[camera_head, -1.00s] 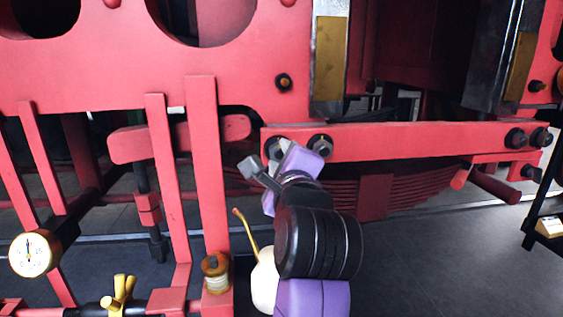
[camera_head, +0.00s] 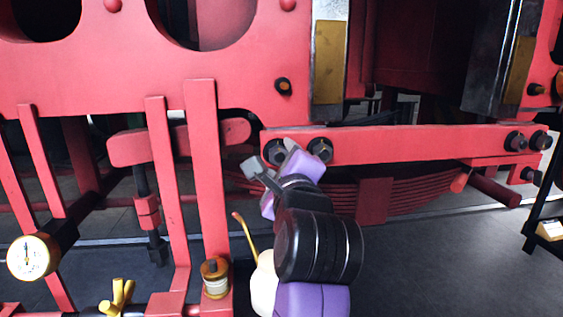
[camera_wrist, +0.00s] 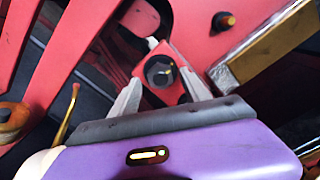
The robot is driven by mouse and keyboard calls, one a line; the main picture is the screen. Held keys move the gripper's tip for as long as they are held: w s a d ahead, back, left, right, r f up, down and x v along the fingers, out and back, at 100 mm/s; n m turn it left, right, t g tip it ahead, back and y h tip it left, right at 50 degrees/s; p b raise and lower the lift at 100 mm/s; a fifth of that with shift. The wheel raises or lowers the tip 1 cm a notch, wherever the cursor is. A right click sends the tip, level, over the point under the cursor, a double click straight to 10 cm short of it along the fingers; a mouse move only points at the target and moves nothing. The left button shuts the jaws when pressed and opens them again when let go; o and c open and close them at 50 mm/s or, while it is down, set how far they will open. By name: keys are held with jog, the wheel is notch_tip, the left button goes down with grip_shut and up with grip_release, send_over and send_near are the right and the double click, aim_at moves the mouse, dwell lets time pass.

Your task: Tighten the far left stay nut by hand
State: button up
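The red stay bar (camera_head: 420,143) runs across the frame with dark nuts at both ends. The far left stay nut (camera_head: 275,151) sits at its left end, with a second nut (camera_head: 320,149) just to its right. My gripper (camera_wrist: 161,78) is at the left end of the bar. In the wrist view its two grey fingers are spread, with the far left nut (camera_wrist: 160,71) on the red bar end between and just beyond the tips. I see nothing held, and cannot tell whether a finger touches the nut. In the head view my wrist partly hides the bar's lower edge.
Red upright bars (camera_head: 205,180) stand close left of my arm. A cream oil can with a brass spout (camera_head: 245,237) and a brass-capped cup (camera_head: 215,278) are below. A pressure gauge (camera_head: 33,257) is at lower left. Open floor (camera_head: 440,265) lies to the right.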

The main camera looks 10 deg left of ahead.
jog(key=shift+s, duration=0.1)
jog(key=v, duration=0.7)
jog(key=shift+s+b, duration=0.3)
jog(key=shift+b, duration=0.15)
jog(key=shift+d+r, duration=0.1)
